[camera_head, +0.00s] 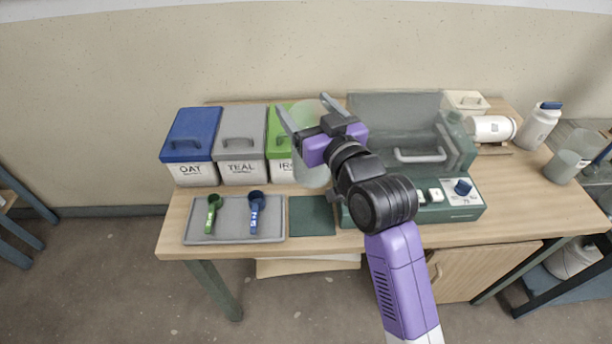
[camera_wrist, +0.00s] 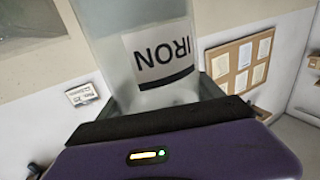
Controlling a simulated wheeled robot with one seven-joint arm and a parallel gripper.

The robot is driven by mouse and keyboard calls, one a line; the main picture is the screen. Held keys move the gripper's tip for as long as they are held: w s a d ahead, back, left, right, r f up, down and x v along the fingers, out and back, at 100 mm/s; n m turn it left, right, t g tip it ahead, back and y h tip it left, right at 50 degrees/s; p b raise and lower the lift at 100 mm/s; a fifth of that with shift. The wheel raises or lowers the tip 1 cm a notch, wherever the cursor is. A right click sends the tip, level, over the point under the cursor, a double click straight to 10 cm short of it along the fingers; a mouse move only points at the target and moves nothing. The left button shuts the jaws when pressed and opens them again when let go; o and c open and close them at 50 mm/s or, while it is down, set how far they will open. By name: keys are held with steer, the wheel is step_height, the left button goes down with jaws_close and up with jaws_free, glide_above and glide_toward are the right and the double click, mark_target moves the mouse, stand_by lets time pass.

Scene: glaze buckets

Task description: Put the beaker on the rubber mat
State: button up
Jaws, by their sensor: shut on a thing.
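The beaker (camera_head: 311,176) is a clear, pale greenish vessel, held roughly upright in my gripper (camera_head: 310,112). The two grey fingers are shut around its sides. In the wrist view the beaker (camera_wrist: 110,55) rises from the gripper, and an upside-down IRON label shows on or through it. The rubber mat (camera_head: 312,216) is a dark green square at the table's front, between the grey tray and the green machine. Its visible surface is bare. In the head view the beaker's lower end appears just beyond the mat's back edge; its height is hard to tell. My wrist hides part of the beaker.
Buckets with blue (camera_head: 192,130), grey (camera_head: 240,142) and green (camera_head: 279,130) lids stand at the back left. A grey tray (camera_head: 232,232) holds a green scoop (camera_head: 212,212) and a blue scoop (camera_head: 256,212). A green machine (camera_head: 470,205) stands right of the mat. Another clear vessel (camera_head: 562,167) stands far right.

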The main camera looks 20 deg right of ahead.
step_height(320, 180, down, 11)
steer(key=shift+f, duration=0.15)
steer(key=shift+f+b, duration=0.6)
steer(key=shift+f, duration=1.65)
steer(key=shift+f, duration=0.15)
steer(key=o, duration=2.1)
steer(key=shift+s, duration=0.15)
steer(key=s, duration=0.7)
steer(key=s+d, duration=0.1)
steer(key=s, duration=0.3)
steer(key=shift+s, duration=0.35)
